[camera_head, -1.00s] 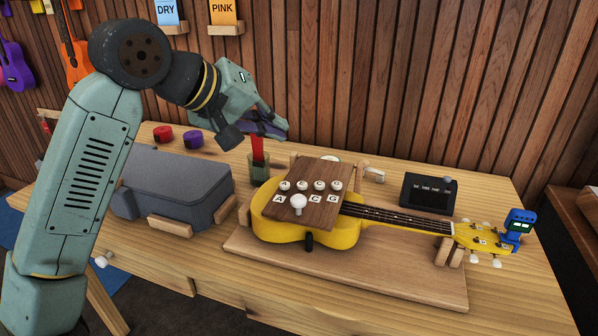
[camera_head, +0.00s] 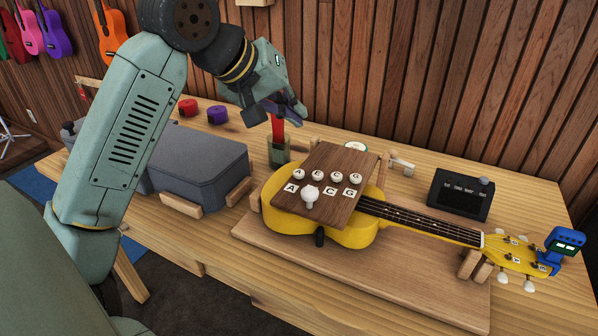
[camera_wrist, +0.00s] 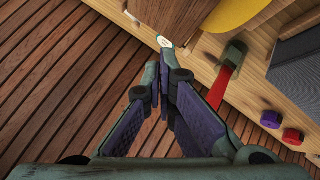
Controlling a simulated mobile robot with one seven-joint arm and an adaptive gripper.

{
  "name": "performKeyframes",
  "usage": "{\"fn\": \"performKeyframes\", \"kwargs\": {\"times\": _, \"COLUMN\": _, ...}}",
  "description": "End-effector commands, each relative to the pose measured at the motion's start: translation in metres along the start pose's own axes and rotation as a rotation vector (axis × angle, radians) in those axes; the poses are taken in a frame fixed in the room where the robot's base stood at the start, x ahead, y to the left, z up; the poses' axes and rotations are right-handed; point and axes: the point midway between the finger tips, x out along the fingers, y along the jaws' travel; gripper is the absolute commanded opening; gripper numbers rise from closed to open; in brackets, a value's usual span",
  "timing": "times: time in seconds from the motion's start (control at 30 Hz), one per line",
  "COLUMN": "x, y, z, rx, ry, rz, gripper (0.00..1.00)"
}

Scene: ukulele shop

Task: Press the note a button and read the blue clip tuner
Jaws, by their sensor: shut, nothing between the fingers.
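The yellow ukulele (camera_head: 345,236) lies on a wooden board, its neck pointing right. A brown wooden panel (camera_head: 318,160) over its body carries a row of white buttons, with letter labels in front. The note A button (camera_head: 299,174) is at the left end, behind label A (camera_head: 291,188). A white knob (camera_head: 310,193) hides the label beside it. The blue clip tuner (camera_head: 565,243) is on the headstock; its lit greenish display is too small to read. My gripper (camera_head: 300,115) is shut and empty, above and behind the panel's left side. Its fingertips also show in the wrist view (camera_wrist: 163,80).
A red stick-like object (camera_head: 278,128) stands in a greenish cup (camera_head: 279,150) near my gripper. A grey case (camera_head: 195,165) lies left of the ukulele. A black device (camera_head: 460,194) stands behind the neck. Red and purple rolls (camera_head: 217,115) sit at the back. A slatted wall backs the table.

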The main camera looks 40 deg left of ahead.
Motion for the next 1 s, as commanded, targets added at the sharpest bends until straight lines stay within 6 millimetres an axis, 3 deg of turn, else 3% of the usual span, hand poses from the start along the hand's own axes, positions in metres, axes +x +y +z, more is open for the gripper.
{"fn": "performKeyframes", "kwargs": {"times": 0.53, "x": 0.052, "y": -0.038, "z": 0.038, "rx": -0.001, "ry": 0.0, "rz": 0.001, "gripper": 0.0}}
{"fn": "performKeyframes", "kwargs": {"times": 1.0, "x": 0.057, "y": -0.042, "z": 0.042, "rx": 0.0, "ry": 0.0, "rz": 0.001, "gripper": 0.0}}
